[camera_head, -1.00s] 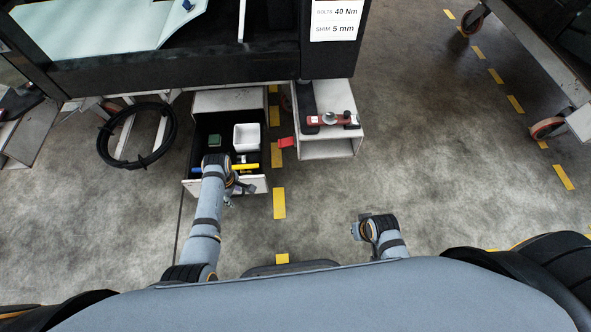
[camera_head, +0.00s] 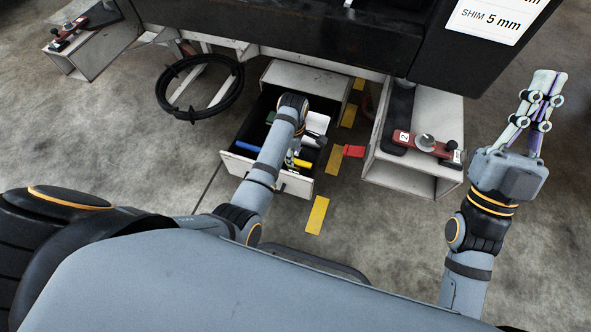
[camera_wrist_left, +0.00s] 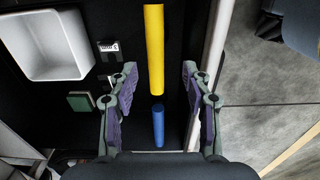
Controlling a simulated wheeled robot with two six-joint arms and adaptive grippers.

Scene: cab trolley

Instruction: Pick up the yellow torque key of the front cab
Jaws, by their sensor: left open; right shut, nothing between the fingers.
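The yellow torque key (camera_wrist_left: 154,50) lies in the black-lined open drawer (camera_head: 252,171) under the cab. In the head view, part of it (camera_head: 303,163) shows beside my left arm. A blue key (camera_wrist_left: 158,125) lies in line with it, nearer my palm in the wrist view. My left gripper (camera_wrist_left: 158,82) is open over the drawer, with one finger on each side of the line of the keys and nothing between its pads. My right gripper (camera_head: 546,80) is shut and empty, raised at the right.
A white tray (camera_wrist_left: 42,45), a green block (camera_wrist_left: 82,102) and a small dark labelled item (camera_wrist_left: 109,47) share the drawer. A white open box (camera_head: 410,178) with a red tool (camera_head: 428,145) stands right of it. A black hose ring (camera_head: 163,97) hangs left.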

